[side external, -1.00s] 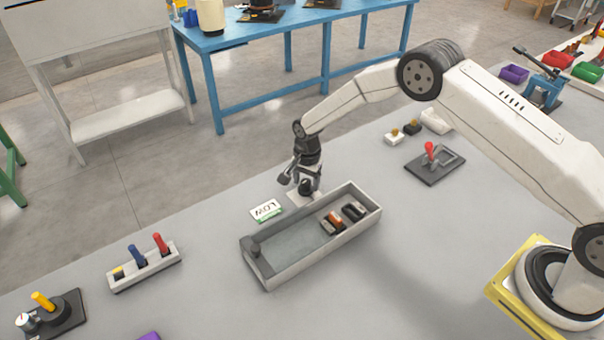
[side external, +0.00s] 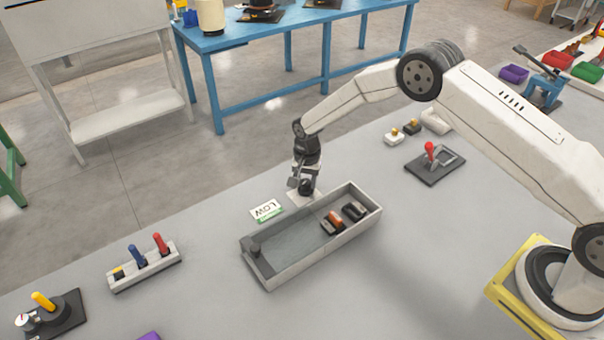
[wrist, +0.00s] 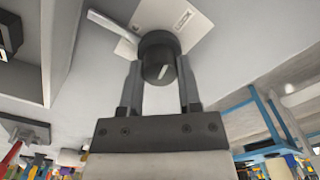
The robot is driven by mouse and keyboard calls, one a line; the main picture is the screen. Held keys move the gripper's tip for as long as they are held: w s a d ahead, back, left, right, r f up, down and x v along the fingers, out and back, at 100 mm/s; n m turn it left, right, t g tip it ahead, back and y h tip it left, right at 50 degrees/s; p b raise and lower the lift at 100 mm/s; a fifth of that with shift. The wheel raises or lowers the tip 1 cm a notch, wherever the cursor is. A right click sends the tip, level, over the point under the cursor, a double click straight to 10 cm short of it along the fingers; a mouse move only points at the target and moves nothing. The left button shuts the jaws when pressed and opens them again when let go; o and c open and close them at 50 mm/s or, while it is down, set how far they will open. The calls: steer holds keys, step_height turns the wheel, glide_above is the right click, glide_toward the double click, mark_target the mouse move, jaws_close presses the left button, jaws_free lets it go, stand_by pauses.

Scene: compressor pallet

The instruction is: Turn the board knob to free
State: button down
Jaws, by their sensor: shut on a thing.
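A rack with coloured handles (side external: 145,268) is farther left. A red-knobbed lever plate (side external: 436,168) is at right.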

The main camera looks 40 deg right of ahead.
mark_target(306, 181)
steer(key=n, duration=0.7)
steer(key=shift+w, duration=0.1)
steer(key=n, duration=0.4)
steer(key=shift+a, duration=0.1)
steer(key=shift+n, duration=2)
steer(key=shift+c, duration=1.4)
jaws_free()
steer(key=shift+r, duration=0.1)
steer(key=shift+r, duration=3.85)
steer(key=shift+r, duration=0.1)
